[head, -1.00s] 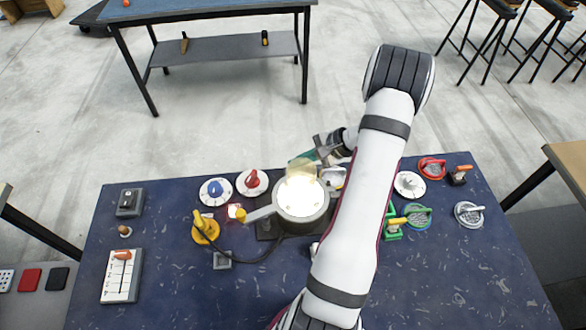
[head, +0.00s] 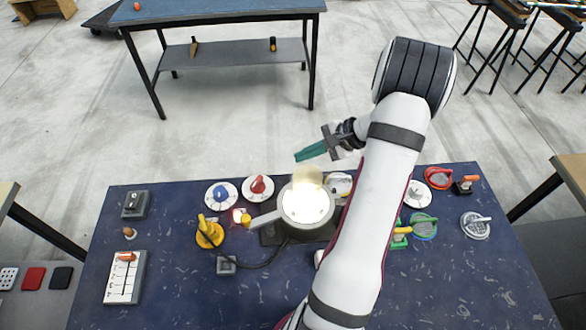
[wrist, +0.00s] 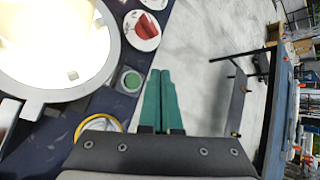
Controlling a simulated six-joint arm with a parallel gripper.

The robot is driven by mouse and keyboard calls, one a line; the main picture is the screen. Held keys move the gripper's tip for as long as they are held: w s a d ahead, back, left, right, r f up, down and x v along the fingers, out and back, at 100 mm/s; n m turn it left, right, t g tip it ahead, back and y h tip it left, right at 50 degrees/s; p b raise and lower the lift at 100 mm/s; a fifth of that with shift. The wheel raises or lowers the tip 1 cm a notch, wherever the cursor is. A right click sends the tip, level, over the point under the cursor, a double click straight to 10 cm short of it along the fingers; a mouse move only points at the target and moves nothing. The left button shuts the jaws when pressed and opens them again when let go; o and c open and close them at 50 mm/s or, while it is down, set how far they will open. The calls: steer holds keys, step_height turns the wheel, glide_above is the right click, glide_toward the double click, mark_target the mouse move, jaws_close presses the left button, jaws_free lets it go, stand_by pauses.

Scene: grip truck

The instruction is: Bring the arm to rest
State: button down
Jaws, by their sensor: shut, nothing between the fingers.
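My gripper (head: 311,152) has green fingers and is in the air beyond the far edge of the blue table, just past the glowing lamp. In the wrist view its green fingers (wrist: 160,100) lie together with nothing between them. My white arm reaches from the near edge across the table and hides part of the table top behind it.
The lit round lamp (head: 308,207) stands mid-table. Blue (head: 221,194) and red (head: 258,188) dials are left of it, beside a yellow device (head: 208,232). A slider panel (head: 125,277) lies at left. Several handled discs stand at right. Another table (head: 220,12) stands beyond.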

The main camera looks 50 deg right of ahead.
steer(key=a+r+n+g+y, duration=0.1)
steer(key=a+r+n+g, duration=0.35)
steer(key=a, duration=0.85)
steer(key=a+r+n+g, duration=0.2)
steer(key=a+r+n, duration=0.4)
steer(key=a, duration=0.7)
steer(key=s+a+r+n+g+h, duration=0.1)
steer(key=s+a+n, duration=0.1)
steer(key=s+a, duration=0.2)
steer(key=s+a+n+g+h, duration=0.1)
steer(key=s+a+n+h, duration=0.1)
steer(key=s, duration=0.8)
steer(key=shift+s+a+r+n, duration=0.15)
steer(key=shift+a+r+n, duration=0.25)
steer(key=shift+a+n, duration=0.6)
steer(key=shift+a+m, duration=0.2)
steer(key=shift+m, duration=0.05)
